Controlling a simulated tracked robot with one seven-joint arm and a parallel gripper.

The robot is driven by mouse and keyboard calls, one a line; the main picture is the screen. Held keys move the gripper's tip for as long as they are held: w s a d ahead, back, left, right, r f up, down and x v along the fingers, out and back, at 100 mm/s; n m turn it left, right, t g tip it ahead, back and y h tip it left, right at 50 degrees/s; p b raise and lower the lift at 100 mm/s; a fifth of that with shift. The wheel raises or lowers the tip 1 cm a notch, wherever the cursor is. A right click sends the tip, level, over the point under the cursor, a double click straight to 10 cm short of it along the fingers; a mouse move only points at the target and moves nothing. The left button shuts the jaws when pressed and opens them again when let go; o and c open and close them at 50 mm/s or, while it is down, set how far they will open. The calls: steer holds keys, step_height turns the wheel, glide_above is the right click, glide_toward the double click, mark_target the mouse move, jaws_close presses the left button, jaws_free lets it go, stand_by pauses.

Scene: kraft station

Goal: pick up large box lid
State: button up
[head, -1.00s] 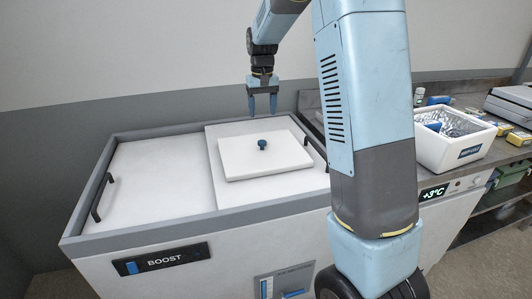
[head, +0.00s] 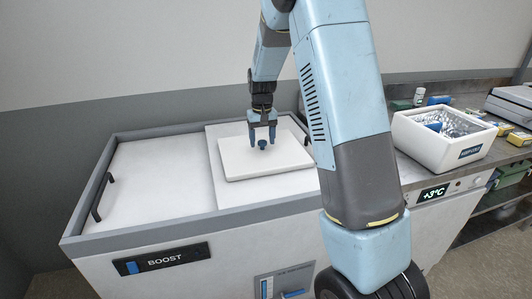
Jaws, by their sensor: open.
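The large box lid (head: 248,164) is a flat white square slab with a small blue knob (head: 263,145) at its middle. It lies on the right half of the white chest (head: 158,184). My gripper (head: 262,141) points down with its blue fingers open, one on each side of the knob as seen in the head view. Whether the fingers touch the knob cannot be told.
The chest has a raised grey rim (head: 125,237) and a black handle (head: 101,196) at its left. At the right, a white open box (head: 426,151) with shiny contents stands on a grey counter (head: 420,182) among small items. The chest's left half is bare.

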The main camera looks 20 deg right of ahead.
steer(key=shift+f, duration=0.15)
jaws_close()
stand_by(0.5)
